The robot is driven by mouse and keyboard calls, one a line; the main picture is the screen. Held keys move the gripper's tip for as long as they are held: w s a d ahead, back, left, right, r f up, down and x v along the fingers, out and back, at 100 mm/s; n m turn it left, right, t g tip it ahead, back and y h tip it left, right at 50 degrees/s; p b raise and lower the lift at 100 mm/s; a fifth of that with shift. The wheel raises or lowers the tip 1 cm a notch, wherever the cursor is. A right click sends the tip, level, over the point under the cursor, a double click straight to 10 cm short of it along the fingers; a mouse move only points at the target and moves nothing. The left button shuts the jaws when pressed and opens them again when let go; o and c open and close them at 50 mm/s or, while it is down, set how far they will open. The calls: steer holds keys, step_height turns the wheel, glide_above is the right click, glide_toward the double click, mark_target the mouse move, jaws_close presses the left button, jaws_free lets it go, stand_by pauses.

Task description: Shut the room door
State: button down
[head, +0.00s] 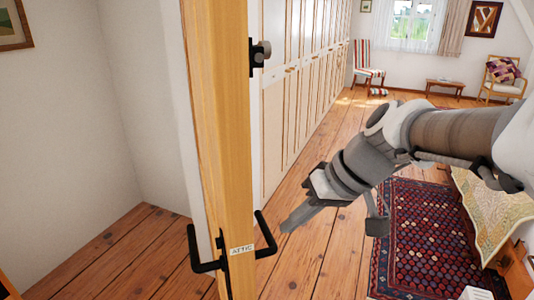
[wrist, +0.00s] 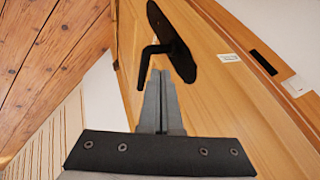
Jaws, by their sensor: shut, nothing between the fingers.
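The room door (head: 222,130) stands open, its wooden edge facing me in the head view. Black lever handles stick out on both sides, the left one (head: 203,266) and the right one (head: 267,236). My gripper (head: 287,225) is to the right of the door, beside the right handle, with its fingers shut and empty. In the wrist view the shut fingers (wrist: 158,76) point at the door's wooden face (wrist: 225,100). Their tips appear just beside the black lever (wrist: 145,60) and its backplate (wrist: 172,40). I cannot tell whether they touch.
Pale wardrobes (head: 290,110) line the wall behind. A patterned rug (head: 415,235) and a bed (head: 490,205) are at right. Bare plank floor (head: 325,235) lies below my gripper.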

steer(key=w+b+x, duration=0.1)
steer(key=b+x, duration=0.1)
steer(key=x, duration=0.9)
steer(key=shift+a+n+y, duration=0.3)
steer(key=shift+a+y, duration=0.1)
steer(key=shift+a, duration=0.15)
steer(key=shift+a+r, duration=0.1)
steer(key=shift+r, duration=0.05)
